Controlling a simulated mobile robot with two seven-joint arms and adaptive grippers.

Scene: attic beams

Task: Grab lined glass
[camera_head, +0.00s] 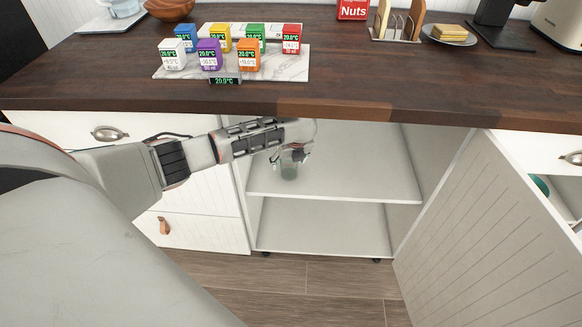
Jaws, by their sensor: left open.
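The lined glass (288,171) is a small clear glass standing on the upper shelf (340,183) of the open white cabinet. My left gripper (291,156) reaches into the cabinet from the left, under the countertop, and is at the top of the glass. It is open, and its fingers are small and partly blend with the glass. I cannot tell whether they touch it. Lines on the glass are too small to make out. My right gripper is not in view.
The cabinet door (490,235) hangs open at the right. The dark wooden countertop (370,90) overhangs the arm. A marble board (290,68) with several coloured cubes stands on it. The lower shelf (320,230) is empty. Closed drawers (195,205) are at the left.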

